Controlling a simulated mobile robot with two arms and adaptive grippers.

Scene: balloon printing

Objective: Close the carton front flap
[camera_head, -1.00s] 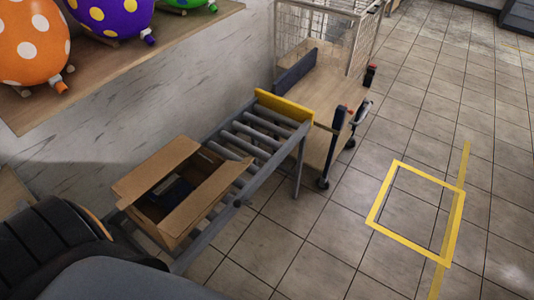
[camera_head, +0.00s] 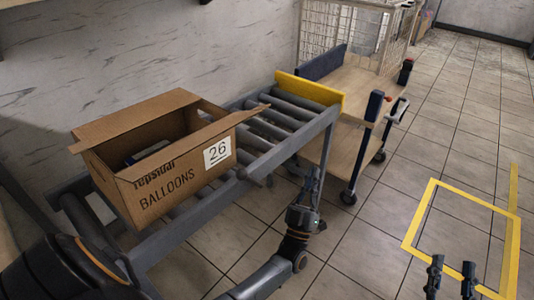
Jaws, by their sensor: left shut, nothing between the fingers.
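The brown carton (camera_head: 150,205), printed "BALLOONS" and with a "26" label (camera_head: 217,152), stands upright on the roller conveyor with its top open. Its far flap (camera_head: 135,116) sticks outward to the left. Its near flap (camera_head: 195,143) stands out along the side towards me. A dark item with some blue (camera_head: 148,154) shows partly inside. My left gripper (camera_head: 309,176) is shut and empty, to the right of the carton, apart from it, by the conveyor's near side rail. My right gripper (camera_head: 452,270) is at the bottom right, fingers apart and empty, far from the carton.
The roller conveyor (camera_head: 262,165) ends in a yellow stop plate (camera_head: 308,90). A pale wall (camera_head: 150,50) runs behind. The tiled floor (camera_head: 400,180) at right is clear around a yellow taped square (camera_head: 425,213).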

